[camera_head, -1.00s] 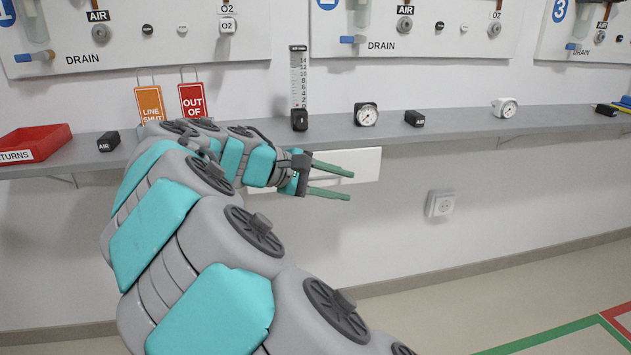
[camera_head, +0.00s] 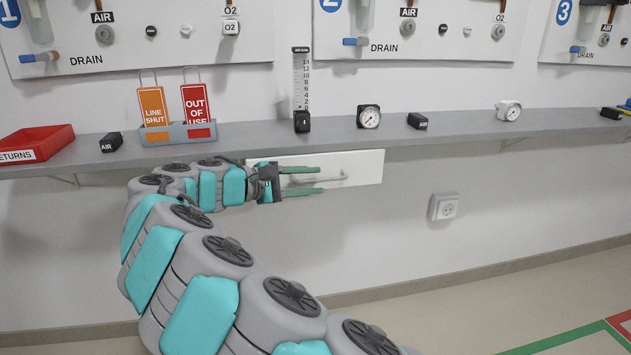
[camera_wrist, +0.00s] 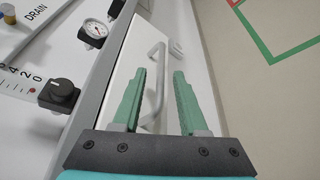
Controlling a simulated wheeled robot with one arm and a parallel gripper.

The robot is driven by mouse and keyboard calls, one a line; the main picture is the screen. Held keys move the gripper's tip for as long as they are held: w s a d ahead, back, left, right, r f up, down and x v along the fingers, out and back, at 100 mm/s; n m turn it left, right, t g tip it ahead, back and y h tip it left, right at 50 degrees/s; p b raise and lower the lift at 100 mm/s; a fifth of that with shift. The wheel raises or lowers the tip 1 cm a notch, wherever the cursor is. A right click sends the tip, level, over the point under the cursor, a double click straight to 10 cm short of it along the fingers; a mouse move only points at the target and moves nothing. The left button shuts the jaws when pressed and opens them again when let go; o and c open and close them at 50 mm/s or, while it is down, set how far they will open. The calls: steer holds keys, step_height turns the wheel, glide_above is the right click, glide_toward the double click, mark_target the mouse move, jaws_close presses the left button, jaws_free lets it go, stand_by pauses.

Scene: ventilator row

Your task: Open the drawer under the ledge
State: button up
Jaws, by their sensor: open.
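The white drawer (camera_head: 362,166) hangs under the grey ledge (camera_head: 460,131) and looks shut. Its pale bar handle (camera_head: 335,177) is partly behind my fingers in the head view. In the wrist view the drawer front (camera_wrist: 126,62) shows with the handle (camera_wrist: 157,85) running between my two green fingers. My gripper (camera_head: 318,181) is open in front of the drawer, one finger above the other. It also shows in the wrist view (camera_wrist: 158,85), with a finger on each side of the handle's near part. I cannot tell whether either finger touches it.
On the ledge stand a flowmeter (camera_head: 302,120), a gauge (camera_head: 369,117), a black AIR block (camera_head: 418,121), a white gauge (camera_head: 508,111), a tag holder (camera_head: 178,134) and a red tray (camera_head: 38,142). A wall socket (camera_head: 443,206) sits below right. The floor is clear.

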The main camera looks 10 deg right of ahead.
steer(key=shift+x, duration=0.75)
steer(key=shift+c, duration=0.3)
jaws_close()
stand_by(0.5)
